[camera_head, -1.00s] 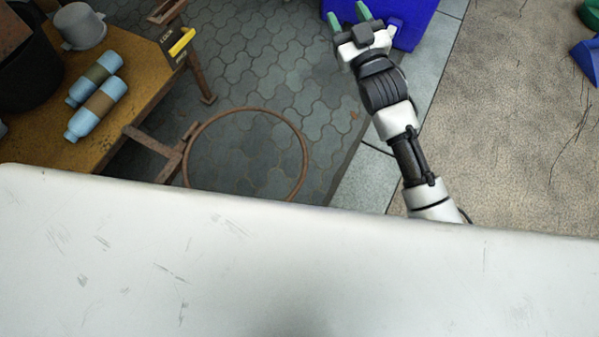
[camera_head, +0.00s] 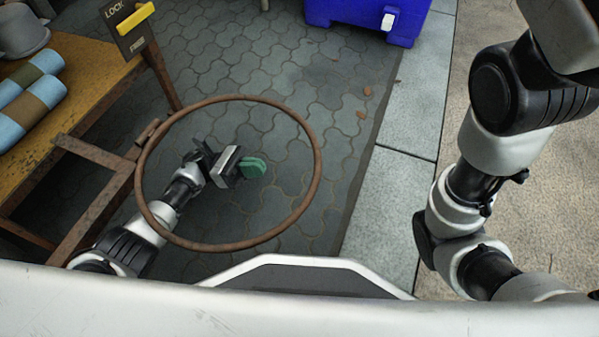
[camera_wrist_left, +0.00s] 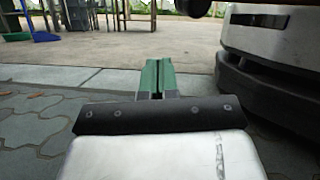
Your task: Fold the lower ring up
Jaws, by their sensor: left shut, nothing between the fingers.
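The rusty brown ring (camera_head: 320,165) sticks out from a rusty bracket on the leg frame (camera_head: 95,200) of the wooden table, over the paving. It looks roughly level. My left arm passes beneath the ring's near left side. My left gripper (camera_head: 252,168) shows through the ring's opening, below it, with green fingertips pointing right. The fingers are shut together with nothing between them, and the green tips (camera_wrist_left: 157,78) also show pressed together in the left wrist view. I cannot make out the ring clearly in that view. My right gripper is outside the frames.
A blue bin (camera_head: 350,20) stands at the back. Paving around the ring is mostly clear.

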